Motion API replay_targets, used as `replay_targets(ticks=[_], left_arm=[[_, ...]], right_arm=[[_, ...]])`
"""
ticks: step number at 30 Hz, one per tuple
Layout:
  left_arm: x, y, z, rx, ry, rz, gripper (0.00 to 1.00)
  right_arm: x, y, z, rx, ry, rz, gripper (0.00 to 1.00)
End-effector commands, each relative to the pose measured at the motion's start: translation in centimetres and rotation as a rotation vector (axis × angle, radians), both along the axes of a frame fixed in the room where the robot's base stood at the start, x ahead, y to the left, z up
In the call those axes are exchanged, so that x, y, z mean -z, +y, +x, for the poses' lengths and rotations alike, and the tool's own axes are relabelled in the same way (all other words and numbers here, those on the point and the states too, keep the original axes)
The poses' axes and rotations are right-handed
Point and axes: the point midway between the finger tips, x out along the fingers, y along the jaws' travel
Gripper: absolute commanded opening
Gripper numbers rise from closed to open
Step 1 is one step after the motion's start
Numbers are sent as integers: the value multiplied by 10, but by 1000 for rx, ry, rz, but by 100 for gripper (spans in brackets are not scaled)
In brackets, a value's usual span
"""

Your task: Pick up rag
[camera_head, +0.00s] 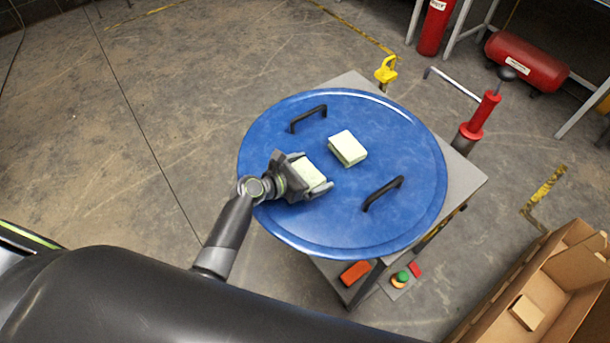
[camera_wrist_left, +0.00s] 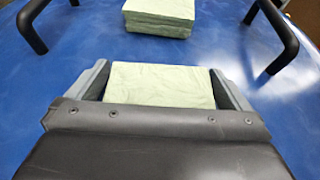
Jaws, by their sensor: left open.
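Two pale green folded rags lie on a round blue lid. One rag (camera_head: 310,174) is between the spread fingers of my left gripper (camera_head: 318,180); in the left wrist view this rag (camera_wrist_left: 160,82) shows between both fingers (camera_wrist_left: 160,75), with its near part hidden behind the gripper body. The gripper is open, and I cannot tell whether a finger touches the rag. The other rag (camera_head: 348,148) sits apart, farther right on the lid; it also shows at the top of the left wrist view (camera_wrist_left: 158,17). My right gripper is not in view.
The blue lid (camera_head: 400,135) has two black handles (camera_head: 309,118) (camera_head: 383,193) standing up from it and rests on a grey table (camera_head: 467,180). A red cylinder tool (camera_head: 484,115) and yellow part (camera_head: 386,71) stand behind. A cardboard box (camera_head: 550,285) is at lower right.

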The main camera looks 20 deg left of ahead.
Motion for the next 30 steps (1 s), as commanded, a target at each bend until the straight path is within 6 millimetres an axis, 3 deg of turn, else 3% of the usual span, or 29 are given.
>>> replay_targets(ticks=[3, 10, 20, 30], left_arm=[[0, 0, 0, 0, 0, 0, 97], [0, 0, 0, 0, 0, 0, 67], [-9, 0, 0, 2, -2, 0, 67], [-72, 0, 0, 2, -5, 0, 67]], right_arm=[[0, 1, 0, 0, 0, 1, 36], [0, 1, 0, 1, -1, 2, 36], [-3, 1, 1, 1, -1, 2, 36], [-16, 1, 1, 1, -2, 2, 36]])
